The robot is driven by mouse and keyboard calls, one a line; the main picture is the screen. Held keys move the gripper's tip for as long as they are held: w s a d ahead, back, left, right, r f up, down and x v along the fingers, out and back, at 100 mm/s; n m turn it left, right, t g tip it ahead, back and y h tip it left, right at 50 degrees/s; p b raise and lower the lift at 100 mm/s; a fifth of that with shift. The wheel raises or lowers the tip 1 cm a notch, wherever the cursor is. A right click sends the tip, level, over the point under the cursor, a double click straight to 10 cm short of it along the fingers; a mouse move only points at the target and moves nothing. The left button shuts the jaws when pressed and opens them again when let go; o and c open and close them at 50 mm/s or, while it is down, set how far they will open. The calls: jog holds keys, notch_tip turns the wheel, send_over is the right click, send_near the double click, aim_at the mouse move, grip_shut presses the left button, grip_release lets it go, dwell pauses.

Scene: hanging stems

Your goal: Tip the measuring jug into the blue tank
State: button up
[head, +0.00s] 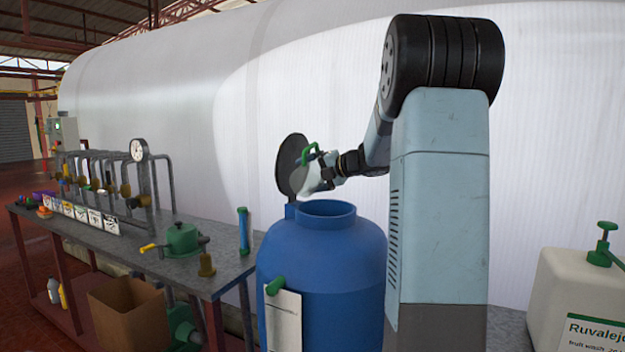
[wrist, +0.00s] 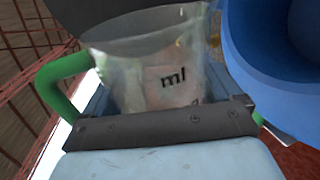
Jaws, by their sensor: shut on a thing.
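The measuring jug (head: 312,182) is a translucent cup with a green handle, held above the blue tank's open mouth at its left side. It looks tilted, with the handle uppermost. In the wrist view the jug (wrist: 165,65) shows "ml" on its side, and the handle is at the left. My gripper (head: 328,168) is shut on the jug. The blue tank (head: 320,262) stands upright, its dark round lid (head: 289,165) swung up behind the mouth. In the wrist view the tank's rim (wrist: 250,75) is beside the jug at the right. What the jug holds is unclear.
A metal bench (head: 200,275) with pipes, a gauge (head: 138,150) and a green pump (head: 182,240) stands at the left. A cardboard box (head: 130,312) sits below it. A white canister (head: 575,290) is at the right. A large white cylinder (head: 230,110) fills the background.

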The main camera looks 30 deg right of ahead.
jog(key=shift+s+a+r, duration=0.1)
jog(key=shift+n, duration=0.3)
jog(key=n, duration=0.1)
jog(key=r+n+t+h, duration=0.1)
jog(key=r+n, duration=0.1)
jog(key=shift+s+a+r, duration=0.1)
jog(key=shift+s+a, duration=0.15)
jog(key=shift+a, duration=0.1)
jog(key=shift+n+t, duration=0.3)
jog(key=shift+w+d+r+n+t+h, duration=0.1)
jog(key=shift+n+t+h, duration=0.15)
jog(key=shift+n, duration=0.35)
jog(key=shift+r+n+t+h, duration=0.15)
jog(key=shift+n+t, duration=0.1)
jog(key=shift+n, duration=0.35)
jog(key=shift+d+n, duration=0.1)
jog(key=shift+n, duration=0.4)
jog(key=shift+w+d+f+n+t, duration=0.25)
jog(key=shift+n+t, duration=0.1)
jog(key=shift+n, duration=0.3)
jog(key=shift+w+d+f+n+t, duration=0.1)
jog(key=shift+d+f+n+t, duration=0.15)
jog(key=shift+n, duration=0.45)
jog(key=shift+w+d+f+n+t, duration=0.1)
jog(key=shift+w+d+n+t, duration=0.1)
jog(key=shift+n+t, duration=0.35)
